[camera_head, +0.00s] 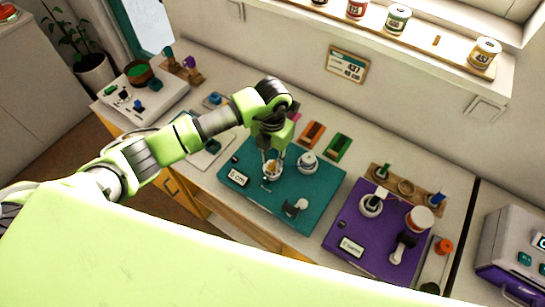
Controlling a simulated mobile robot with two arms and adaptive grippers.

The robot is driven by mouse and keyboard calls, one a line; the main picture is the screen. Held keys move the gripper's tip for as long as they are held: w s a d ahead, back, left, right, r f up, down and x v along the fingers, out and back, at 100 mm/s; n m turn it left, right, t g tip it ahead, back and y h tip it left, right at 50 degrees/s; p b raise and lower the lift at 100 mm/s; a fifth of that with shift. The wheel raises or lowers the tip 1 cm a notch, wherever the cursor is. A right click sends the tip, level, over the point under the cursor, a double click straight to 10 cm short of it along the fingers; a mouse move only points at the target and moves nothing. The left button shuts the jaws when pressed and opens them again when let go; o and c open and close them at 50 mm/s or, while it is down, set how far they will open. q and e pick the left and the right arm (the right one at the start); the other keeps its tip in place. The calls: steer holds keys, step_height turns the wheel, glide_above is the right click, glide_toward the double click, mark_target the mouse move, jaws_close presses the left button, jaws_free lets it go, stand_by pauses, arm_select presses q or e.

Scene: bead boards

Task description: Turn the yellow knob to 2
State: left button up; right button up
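My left gripper (272,160) points down over the left back part of the teal board (262,197). A small yellow knob (271,169) on a pale round base shows at its fingertips, partly hidden by the fingers. I cannot tell whether the fingers press on the knob or only stand around it. The marks and the pointer of the knob are too small to read. My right gripper is not in view.
A white round dial (307,162) and a grey-and-white lever (296,207) are on the teal board near the gripper. A purple board (375,242) with knobs lies to the right. Orange (312,134) and green (338,147) blocks stand behind. Spools line the shelf (425,54).

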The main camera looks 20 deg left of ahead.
arm_select(q)
steer(key=shift+f, duration=0.9)
jaws_close()
steer(key=shift+f+m+b, duration=0.1)
steer(key=shift+m+b, duration=0.5)
steer(key=shift+b, duration=0.25)
steer(key=m+b, duration=1.4)
steer(key=b, duration=0.5)
steer(key=shift+w+f, duration=0.1)
steer(key=m+b, duration=0.2)
steer(key=b, duration=0.1)
steer(key=shift+r, duration=0.2)
steer(key=shift+m, duration=0.4)
steer(key=shift+r, duration=0.1)
